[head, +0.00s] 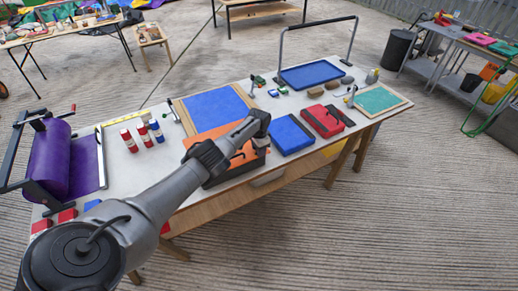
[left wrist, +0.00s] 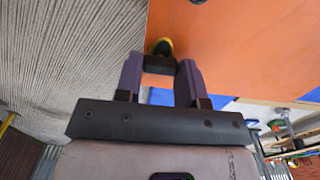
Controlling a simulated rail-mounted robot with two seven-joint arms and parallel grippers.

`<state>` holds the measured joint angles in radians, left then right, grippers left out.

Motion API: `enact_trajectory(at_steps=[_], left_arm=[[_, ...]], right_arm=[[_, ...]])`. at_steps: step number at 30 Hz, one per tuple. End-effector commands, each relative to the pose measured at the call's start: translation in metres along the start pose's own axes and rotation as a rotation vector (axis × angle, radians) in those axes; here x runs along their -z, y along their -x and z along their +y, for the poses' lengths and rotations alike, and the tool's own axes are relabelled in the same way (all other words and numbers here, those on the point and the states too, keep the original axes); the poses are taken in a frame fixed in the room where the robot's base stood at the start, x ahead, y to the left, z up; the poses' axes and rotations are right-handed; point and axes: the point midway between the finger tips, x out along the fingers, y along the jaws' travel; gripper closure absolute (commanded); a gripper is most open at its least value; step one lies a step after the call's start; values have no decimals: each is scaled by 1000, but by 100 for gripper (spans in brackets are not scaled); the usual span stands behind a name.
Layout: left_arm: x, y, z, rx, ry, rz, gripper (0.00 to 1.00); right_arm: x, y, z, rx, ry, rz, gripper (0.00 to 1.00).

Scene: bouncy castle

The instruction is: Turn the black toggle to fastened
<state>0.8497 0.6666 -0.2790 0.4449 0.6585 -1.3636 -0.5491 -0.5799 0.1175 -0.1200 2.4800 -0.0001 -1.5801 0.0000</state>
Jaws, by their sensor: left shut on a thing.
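An orange panel (head: 243,157) on a dark base lies at the front middle of the long table. It fills the upper right of the left wrist view (left wrist: 240,45). My left gripper (left wrist: 160,72) is at the panel's edge, its two purple fingers either side of a small black piece, the black toggle (left wrist: 160,64), and shut on it. A small yellow and black part (left wrist: 164,46) shows just beyond the toggle. In the head view my left arm hides much of the panel, and the toggle cannot be made out there. My right gripper is in neither view.
The table (head: 118,160) also holds a purple roller (head: 50,160), red bottles (head: 129,140), a blue sheet (head: 215,104), a blue case (head: 291,135), a red case (head: 322,121) and a blue tray (head: 312,74) under a dark hoop. Concrete floor lies open in front.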

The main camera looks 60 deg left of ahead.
Motion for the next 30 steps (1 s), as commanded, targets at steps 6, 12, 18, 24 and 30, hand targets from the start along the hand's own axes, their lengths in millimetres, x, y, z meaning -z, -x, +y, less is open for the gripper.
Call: enact_trajectory(at_steps=[6,12,18,24,30], left_arm=[[1,3,0,-2,9,3,87],[1,3,0,-2,9,3,88],[1,2,0,-1,8,2,49],[1,1,0,-1,7,1,38],[0,4,0,0,7,1,38]], right_arm=[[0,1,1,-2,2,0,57],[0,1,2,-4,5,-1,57],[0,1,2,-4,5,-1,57],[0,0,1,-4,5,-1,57],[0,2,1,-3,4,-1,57]])
